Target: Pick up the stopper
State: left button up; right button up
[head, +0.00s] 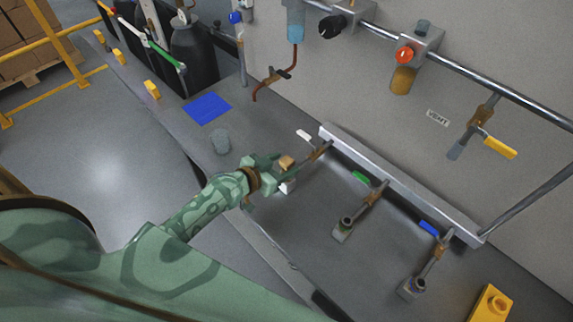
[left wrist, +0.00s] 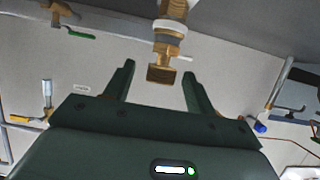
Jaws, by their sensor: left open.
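The stopper is probably the tan, brass-coloured plug (head: 286,162) at the end of the nearest valve of the manifold in the head view. In the left wrist view the same plug (left wrist: 160,74) shows as a wide brass end below a pale collar. My left gripper (head: 271,170) is at this plug. In the left wrist view my left gripper (left wrist: 158,80) is open, with one finger on each side of the plug and gaps to both. I cannot tell whether a finger touches it. My right gripper is not in view.
The silver manifold (head: 400,187) carries more valves, with green (head: 360,177) and blue (head: 429,228) handles. A glass cup (head: 221,141) and a blue square (head: 206,108) are to the left. A yellow block (head: 491,304) is at lower right. Pipes and valves line the wall.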

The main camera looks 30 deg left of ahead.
aim_at(291, 160)
pick_arm(q)
jog(key=x, duration=0.4)
jog(key=shift+w+b, duration=0.1)
jog(key=shift+b, duration=0.2)
jog(key=shift+c, duration=0.2)
jog(key=c, duration=1)
jog(key=shift+r, duration=0.2)
jog(key=shift+c, duration=0.2)
